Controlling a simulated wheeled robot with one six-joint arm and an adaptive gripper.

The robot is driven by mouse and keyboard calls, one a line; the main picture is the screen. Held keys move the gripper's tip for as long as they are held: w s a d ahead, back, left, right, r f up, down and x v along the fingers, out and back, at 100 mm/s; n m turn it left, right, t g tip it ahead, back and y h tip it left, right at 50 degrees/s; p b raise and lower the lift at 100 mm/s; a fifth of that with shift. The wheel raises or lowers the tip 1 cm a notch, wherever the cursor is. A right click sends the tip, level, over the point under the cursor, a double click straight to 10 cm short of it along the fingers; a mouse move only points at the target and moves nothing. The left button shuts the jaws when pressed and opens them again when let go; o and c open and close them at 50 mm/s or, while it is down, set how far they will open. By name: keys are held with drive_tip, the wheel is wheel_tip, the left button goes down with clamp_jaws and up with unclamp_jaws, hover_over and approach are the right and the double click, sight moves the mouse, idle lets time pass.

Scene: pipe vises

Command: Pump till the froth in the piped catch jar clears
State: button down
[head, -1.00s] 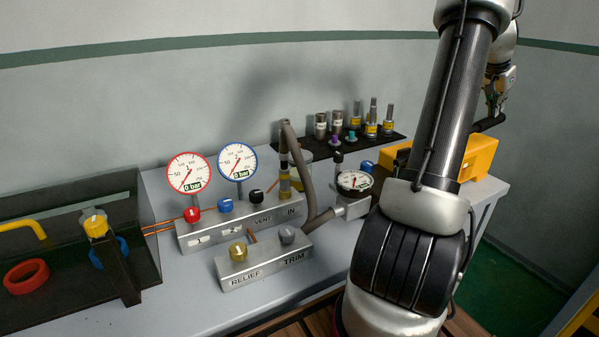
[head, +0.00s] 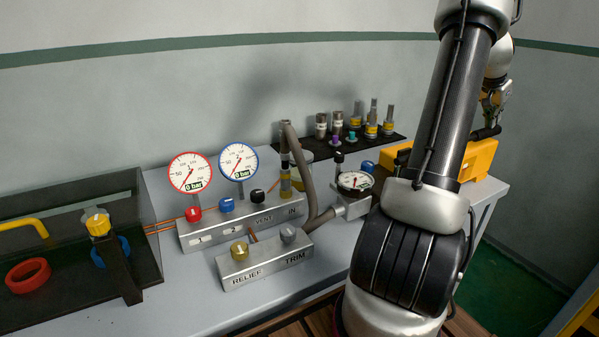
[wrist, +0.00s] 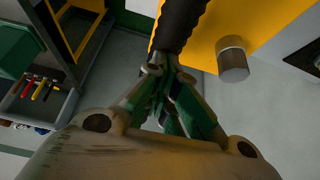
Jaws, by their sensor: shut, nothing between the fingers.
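The yellow pump (head: 474,164) stands at the bench's right end, partly hidden behind my arm. Its black handle (head: 487,133) lies low over the pump top. My gripper (head: 489,122) is shut and empty, with its tips at the handle, seemingly on it from above. In the wrist view my closed green fingers (wrist: 172,80) meet the end of the black handle (wrist: 181,24), beside the yellow pump body (wrist: 235,22). A pale yellowish jar (head: 303,171), likely the catch jar, stands mostly hidden behind the grey hose (head: 302,160); I cannot make out froth.
A small dial gauge (head: 355,182) sits on the pipe fitting. The valve block (head: 240,228) carries red-rimmed and blue-rimmed gauges, both marked 0 bar. The RELIEF/TRIM block (head: 264,262) stands in front. Fittings stand on a black mat (head: 340,147) behind. A dark tray (head: 75,275) is at left.

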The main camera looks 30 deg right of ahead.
drive_tip(key=shift+s+a+f, duration=0.1)
drive_tip(key=shift+a+f, duration=0.1)
drive_tip(key=shift+f, duration=0.55)
wheel_tip(320, 180, up, 7)
drive_tip(key=shift+a+f, duration=0.1)
wheel_tip(320, 180, up, 9)
drive_tip(key=a, duration=0.2)
drive_tip(key=shift+a+f, duration=0.1)
wheel_tip(320, 180, down, 6)
drive_tip(key=d, duration=0.1)
drive_tip(key=shift+d, duration=0.25)
idle(0.4)
drive_tip(key=shift+f, duration=0.2)
